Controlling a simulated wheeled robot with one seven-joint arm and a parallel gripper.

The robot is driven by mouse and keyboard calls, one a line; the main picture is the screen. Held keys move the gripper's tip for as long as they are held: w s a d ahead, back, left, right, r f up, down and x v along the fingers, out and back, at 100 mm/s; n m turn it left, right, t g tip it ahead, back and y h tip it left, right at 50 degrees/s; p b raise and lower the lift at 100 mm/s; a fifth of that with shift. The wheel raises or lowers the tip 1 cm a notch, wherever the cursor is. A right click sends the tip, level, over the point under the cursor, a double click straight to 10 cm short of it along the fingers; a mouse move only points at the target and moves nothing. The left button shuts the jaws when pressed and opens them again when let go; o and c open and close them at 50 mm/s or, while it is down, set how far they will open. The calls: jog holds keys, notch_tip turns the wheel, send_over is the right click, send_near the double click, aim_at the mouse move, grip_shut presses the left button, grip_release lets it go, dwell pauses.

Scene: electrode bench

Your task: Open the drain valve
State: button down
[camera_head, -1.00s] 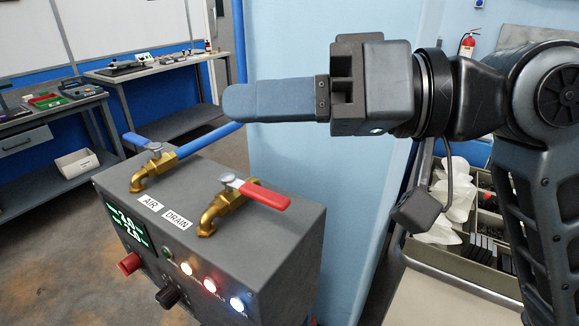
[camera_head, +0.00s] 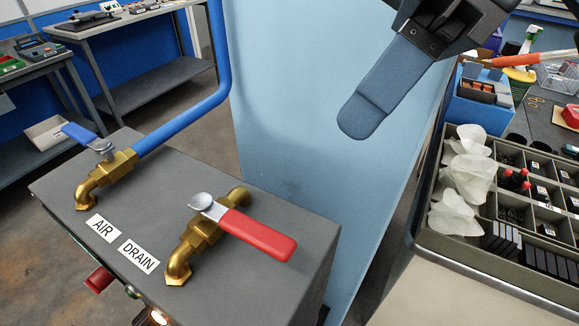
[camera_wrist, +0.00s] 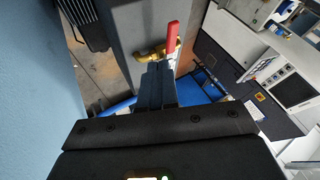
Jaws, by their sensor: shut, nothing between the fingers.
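The drain valve is a brass fitting with a red lever handle (camera_head: 256,233), on top of a grey box (camera_head: 90,165) beside a white DRAIN label (camera_head: 139,256). Its lever points right and slightly toward the front in the head view, across the brass body. The red lever also shows in the wrist view (camera_wrist: 172,36), just beyond the fingertips. My gripper (camera_head: 358,122) is shut and empty. It is above and to the right of the red lever, apart from it, fingers angled down-left. In the wrist view the shut fingers (camera_wrist: 158,72) point toward the valve.
The air valve, with a blue lever (camera_head: 83,136) and blue pipe (camera_head: 185,112), stands left of the drain valve. A light blue panel (camera_head: 300,110) rises behind the box. A compartmented tray (camera_head: 520,276) with crumpled white pieces and bottles is at the right.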

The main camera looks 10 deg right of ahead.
aim_at(238, 224)
jog(key=x, duration=1)
jog(key=shift+s, duration=0.1)
